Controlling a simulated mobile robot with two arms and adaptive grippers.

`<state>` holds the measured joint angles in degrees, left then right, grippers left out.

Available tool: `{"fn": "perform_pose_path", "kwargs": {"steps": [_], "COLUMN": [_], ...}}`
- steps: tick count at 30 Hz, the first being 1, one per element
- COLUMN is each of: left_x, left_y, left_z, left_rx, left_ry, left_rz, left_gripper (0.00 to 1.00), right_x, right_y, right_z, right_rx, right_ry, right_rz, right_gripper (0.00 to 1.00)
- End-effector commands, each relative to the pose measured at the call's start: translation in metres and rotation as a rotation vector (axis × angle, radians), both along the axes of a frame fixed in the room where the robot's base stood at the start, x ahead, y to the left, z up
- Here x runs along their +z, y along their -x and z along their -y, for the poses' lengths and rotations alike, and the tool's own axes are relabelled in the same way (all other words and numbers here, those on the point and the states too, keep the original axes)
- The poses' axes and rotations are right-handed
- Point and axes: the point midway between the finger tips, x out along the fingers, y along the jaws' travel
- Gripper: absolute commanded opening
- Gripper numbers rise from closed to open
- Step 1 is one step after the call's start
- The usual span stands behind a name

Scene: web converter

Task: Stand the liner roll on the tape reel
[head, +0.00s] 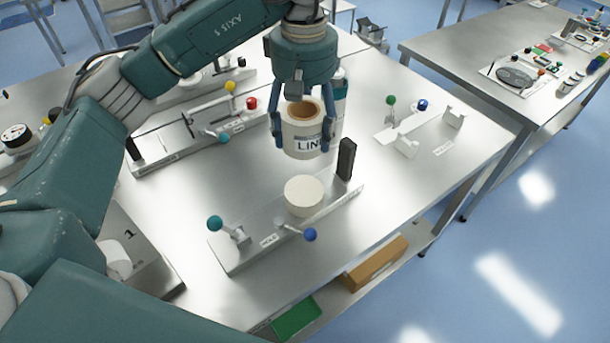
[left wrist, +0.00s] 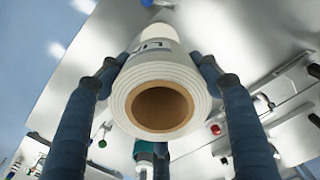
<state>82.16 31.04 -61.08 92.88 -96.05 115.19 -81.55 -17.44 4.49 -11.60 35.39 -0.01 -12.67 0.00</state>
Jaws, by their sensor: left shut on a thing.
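The liner roll (head: 304,133) is a white cylinder with a brown core and a partly visible label reading "LIN". My left gripper (head: 302,146) is shut on its sides and holds it upright, with the core opening facing up. In the left wrist view the liner roll (left wrist: 161,103) sits between the fingers, its core opening toward the camera. A cream round block, which looks like the tape reel (head: 305,195), lies on a metal fixture below and in front of the held roll. The roll appears above it and apart from it. My right gripper is not in view.
The fixture (head: 262,235) has a black upright post (head: 346,158) at its right end and clamps with teal (head: 214,223) and blue knobs (head: 310,235). Another fixture (head: 190,140) is behind left. A white-and-teal container (head: 341,88) stands behind the roll.

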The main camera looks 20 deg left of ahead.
Motion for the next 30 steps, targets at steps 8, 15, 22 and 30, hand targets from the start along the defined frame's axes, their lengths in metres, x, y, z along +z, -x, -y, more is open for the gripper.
{"fn": "perform_pose_path", "kwargs": {"steps": [8,15,22,30], "left_x": [-0.067,-0.103,-0.123,-0.145], "left_y": [0.002,0.000,0.001,-0.001], "left_z": [0.000,0.000,0.000,0.000], "left_rx": [0.000,-0.001,-0.001,-0.003], "left_ry": [0.001,0.002,0.000,0.002], "left_rz": [-0.004,0.001,-0.001,0.004], "left_gripper": [0.27,0.27,0.26,0.26], "right_x": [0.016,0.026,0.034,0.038], "right_y": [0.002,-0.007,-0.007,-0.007], "right_z": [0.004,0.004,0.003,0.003], "right_rx": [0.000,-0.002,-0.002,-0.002], "right_ry": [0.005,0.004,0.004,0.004], "right_rz": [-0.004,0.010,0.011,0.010], "right_gripper": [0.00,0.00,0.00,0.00]}}
